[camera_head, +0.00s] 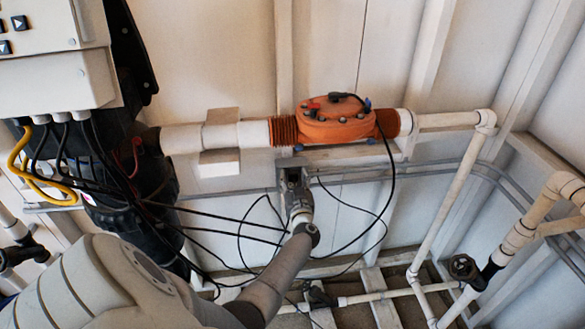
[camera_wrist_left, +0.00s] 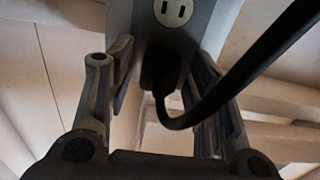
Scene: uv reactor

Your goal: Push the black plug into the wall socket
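My left gripper (camera_head: 298,190) reaches up to the wall below the orange unit in the head view. In the left wrist view, my left gripper (camera_wrist_left: 168,95) has its two fingers spread apart on either side of the black plug (camera_wrist_left: 162,72). A gap shows between the plug and each finger. The plug is at the lower part of the grey wall socket (camera_wrist_left: 203,22), below a round white outlet with two slots. I cannot tell how deep the plug sits. Its thick black cable loops down and runs to the upper right. My right gripper is not in view.
An orange unit (camera_head: 333,122) on a white horizontal pipe (camera_head: 240,133) is above my left gripper. Black cables (camera_head: 240,225) hang around my arm. A grey control box (camera_head: 55,60) is at the upper left. White pipes (camera_head: 452,210) stand at the right.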

